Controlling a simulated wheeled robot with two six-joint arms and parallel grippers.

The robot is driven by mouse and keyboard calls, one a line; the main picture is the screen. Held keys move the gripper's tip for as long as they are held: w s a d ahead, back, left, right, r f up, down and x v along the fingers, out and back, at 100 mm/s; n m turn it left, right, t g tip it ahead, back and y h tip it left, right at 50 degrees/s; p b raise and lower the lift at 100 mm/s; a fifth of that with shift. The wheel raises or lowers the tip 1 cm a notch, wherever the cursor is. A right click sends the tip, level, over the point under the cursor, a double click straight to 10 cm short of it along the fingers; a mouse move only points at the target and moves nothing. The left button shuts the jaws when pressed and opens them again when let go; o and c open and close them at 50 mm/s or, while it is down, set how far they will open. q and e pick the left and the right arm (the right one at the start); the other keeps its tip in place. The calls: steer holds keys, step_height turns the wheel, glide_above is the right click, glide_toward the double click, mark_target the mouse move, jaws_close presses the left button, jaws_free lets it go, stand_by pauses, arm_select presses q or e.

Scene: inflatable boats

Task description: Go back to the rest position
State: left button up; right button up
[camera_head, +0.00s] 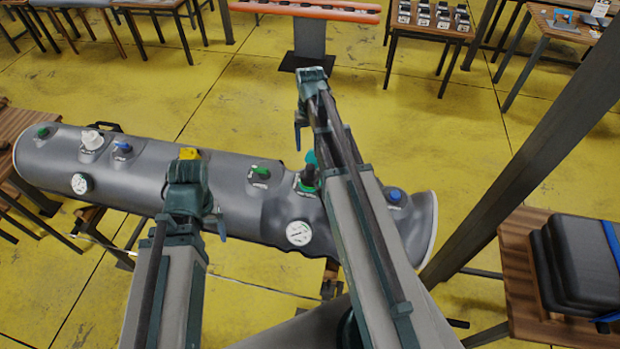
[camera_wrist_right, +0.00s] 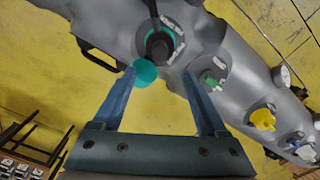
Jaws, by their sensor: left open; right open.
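My left gripper (camera_head: 221,230) hangs from the left arm's wrist over the middle of the grey inflatable tube (camera_head: 125,176); its fingers show only small and in part. My right gripper (camera_head: 298,138) hangs from the raised right wrist above the tube, farther right. In the right wrist view its two fingers (camera_wrist_right: 158,82) are spread. A round teal cap (camera_wrist_right: 145,73) appears beside the left finger's tip, next to a black valve with a teal ring (camera_wrist_right: 160,43). I cannot tell whether finger and cap touch. Nothing is clearly held in either gripper.
The tube carries a yellow valve (camera_head: 189,153), a green valve (camera_head: 260,172), a blue valve (camera_head: 395,195) and white gauges (camera_head: 299,233). A wooden table (camera_head: 519,268) with black cases (camera_head: 580,262) stands right. A dark slanted post (camera_head: 530,150) crosses the right side. Yellow floor (camera_head: 420,130) lies clear beyond the tube.

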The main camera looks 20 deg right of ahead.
stand_by(0.7)
steer(key=s+a+f+n+b, duration=0.2)
steer(key=s+a+f+b, duration=0.7)
steer(key=a, duration=0.2)
steer(key=s+a+f+n+h+b, duration=0.1)
steer(key=s+a+f+n+b, duration=0.2)
steer(key=s+a+f+b, duration=0.6)
steer(key=a, duration=0.3)
steer(key=shift+a, duration=0.3)
steer(key=shift+s, duration=0.1)
